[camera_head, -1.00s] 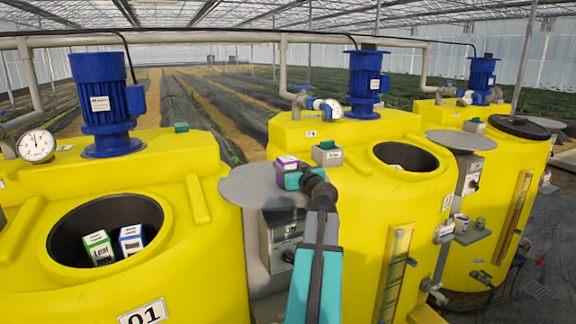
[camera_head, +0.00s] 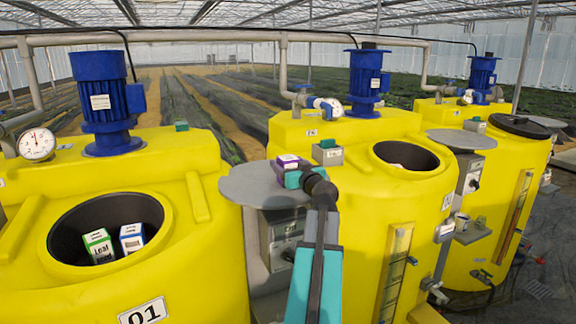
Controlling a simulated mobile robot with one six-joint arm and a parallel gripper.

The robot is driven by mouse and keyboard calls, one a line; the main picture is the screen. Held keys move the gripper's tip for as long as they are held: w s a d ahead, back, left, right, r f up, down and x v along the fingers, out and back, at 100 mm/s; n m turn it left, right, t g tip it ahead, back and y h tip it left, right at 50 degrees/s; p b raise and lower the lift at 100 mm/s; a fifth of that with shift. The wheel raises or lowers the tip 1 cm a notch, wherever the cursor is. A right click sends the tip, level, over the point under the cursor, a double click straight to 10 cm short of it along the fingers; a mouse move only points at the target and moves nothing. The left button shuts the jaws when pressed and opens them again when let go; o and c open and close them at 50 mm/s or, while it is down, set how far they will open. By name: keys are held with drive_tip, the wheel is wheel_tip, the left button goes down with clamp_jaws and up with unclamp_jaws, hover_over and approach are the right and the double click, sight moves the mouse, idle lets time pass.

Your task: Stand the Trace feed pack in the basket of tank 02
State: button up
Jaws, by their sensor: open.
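A small purple and white pack (camera_head: 287,160), perhaps the Trace feed pack, stands at the grey round shelf (camera_head: 240,182) between the two nearer tanks. Its lettering is too small to read. My gripper (camera_head: 291,176) is open at the pack, its jaws covering the pack's lower part. I cannot tell whether they touch it. The middle yellow tank (camera_head: 345,185), apparently tank 02, has an open round mouth (camera_head: 405,155) to the right of my gripper. Its basket's inside is dark and mostly hidden.
Tank 01 (camera_head: 200,285) is at left; a green pack (camera_head: 98,245) and a blue pack (camera_head: 131,237) stand in its mouth. A grey box (camera_head: 328,153) and blue motor (camera_head: 368,82) top the middle tank. Another grey shelf (camera_head: 460,140) lies to its right.

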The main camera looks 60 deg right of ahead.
drive_tip(key=shift+r, duration=0.15)
drive_tip(key=shift+s+a, duration=0.2)
drive_tip(key=shift+s, duration=0.05)
drive_tip(key=b+v, duration=0.4)
drive_tip(key=v, duration=0.6)
drive_tip(key=shift+s+a, duration=0.1)
drive_tip(key=shift+s+a+b, duration=0.3)
drive_tip(key=shift+s, duration=0.15)
